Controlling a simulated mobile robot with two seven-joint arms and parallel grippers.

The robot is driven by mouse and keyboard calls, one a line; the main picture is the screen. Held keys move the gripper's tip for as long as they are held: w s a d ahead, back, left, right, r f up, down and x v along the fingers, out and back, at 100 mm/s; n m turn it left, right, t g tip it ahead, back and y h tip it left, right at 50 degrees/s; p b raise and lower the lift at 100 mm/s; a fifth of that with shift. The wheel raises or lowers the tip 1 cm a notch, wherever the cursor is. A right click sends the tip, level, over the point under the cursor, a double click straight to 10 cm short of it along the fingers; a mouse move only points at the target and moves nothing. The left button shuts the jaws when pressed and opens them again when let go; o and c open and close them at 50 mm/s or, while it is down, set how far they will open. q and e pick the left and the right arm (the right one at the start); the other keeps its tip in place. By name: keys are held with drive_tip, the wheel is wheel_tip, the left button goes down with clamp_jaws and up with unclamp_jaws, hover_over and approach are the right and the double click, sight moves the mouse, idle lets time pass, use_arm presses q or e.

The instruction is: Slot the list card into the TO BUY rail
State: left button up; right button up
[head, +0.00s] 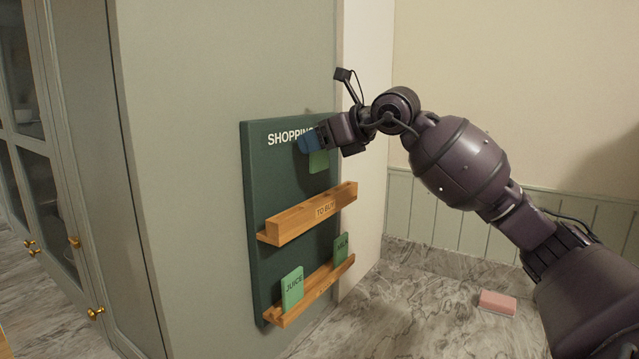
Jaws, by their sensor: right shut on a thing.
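My right gripper (311,144) is shut on a green list card (318,162), in front of the upper part of the dark green shopping board. The card hangs below the blue fingertips, and its top is hidden by them. Any word on it cannot be read. The wooden TO BUY rail (288,228) crosses the middle of the board, below the card and apart from it. No card shows in this rail. My left gripper is not in view.
The board (262,180) is on the side of a grey-green cabinet (190,180). A lower wooden rail (317,289) holds a JUICE card (292,289) and another green card (341,247). A pink block (497,303) lies on the marble counter (420,310), otherwise largely clear.

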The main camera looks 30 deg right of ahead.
sight(322, 168)
wheel_tip(322, 168, down, 4)
drive_tip(key=shift+f, duration=0.8)
wheel_tip(322, 168, down, 3)
drive_tip(key=shift+r+p, duration=0.1)
drive_tip(key=shift+p, duration=0.3)
drive_tip(key=shift+f, duration=0.2)
drive_tip(key=shift+f+b, duration=0.15)
drive_tip(key=shift+b, duration=0.15)
drive_tip(key=o, duration=0.9)
